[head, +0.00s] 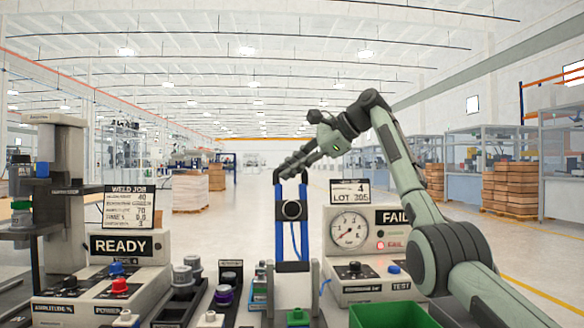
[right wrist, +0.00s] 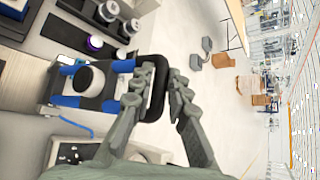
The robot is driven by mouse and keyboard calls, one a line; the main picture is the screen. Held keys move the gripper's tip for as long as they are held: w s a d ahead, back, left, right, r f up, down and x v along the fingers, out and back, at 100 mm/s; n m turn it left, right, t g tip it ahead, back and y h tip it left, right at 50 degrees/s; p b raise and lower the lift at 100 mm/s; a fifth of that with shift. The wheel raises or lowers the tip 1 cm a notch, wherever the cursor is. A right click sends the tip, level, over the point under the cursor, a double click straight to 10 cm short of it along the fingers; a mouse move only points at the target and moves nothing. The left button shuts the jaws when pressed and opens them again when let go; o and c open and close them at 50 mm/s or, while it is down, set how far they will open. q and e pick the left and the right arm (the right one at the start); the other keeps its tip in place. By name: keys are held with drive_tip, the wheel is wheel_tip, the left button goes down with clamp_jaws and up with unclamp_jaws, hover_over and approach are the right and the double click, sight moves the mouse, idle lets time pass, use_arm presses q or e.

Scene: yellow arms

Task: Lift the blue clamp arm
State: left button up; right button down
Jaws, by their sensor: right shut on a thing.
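The blue clamp arm (head: 280,225) stands upright on a white fixture at the middle front in the head view. It has two blue side bars, a round dark knob (head: 291,210) between them and a black loop handle at the top. My right gripper (head: 291,168) is at the handle, coming from the upper right. In the right wrist view, its fingers (right wrist: 161,76) are on either side of the black handle (right wrist: 157,98), shut on it. The blue bars (right wrist: 122,66) run left from the handle to the fixture. My left gripper is not in view.
A READY weld unit (head: 122,262) stands left and a FAIL gauge unit (head: 378,262) stands right of the fixture. A green bin (head: 395,314) is at the front right. Small cylindrical parts (head: 184,274) sit in holders left of the clamp. Open air lies above the bench.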

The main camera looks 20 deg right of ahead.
drive_tip(key=shift+a+f, duration=0.45)
drive_tip(key=shift+f, duration=0.2)
drive_tip(key=c, duration=1.6)
unclamp_jaws()
drive_tip(key=shift+a, duration=0.1)
drive_tip(key=shift+o, duration=0.5)
drive_tip(key=shift+w+r, duration=0.1)
drive_tip(key=shift+r, duration=0.05)
drive_tip(key=shift+r, duration=0.1)
drive_tip(key=shift+d+r, duration=0.15)
drive_tip(key=shift+d, duration=0.1)
drive_tip(key=v, duration=1.1)
drive_tip(key=shift+s+r, duration=0.25)
drive_tip(key=shift+d, duration=0.15)
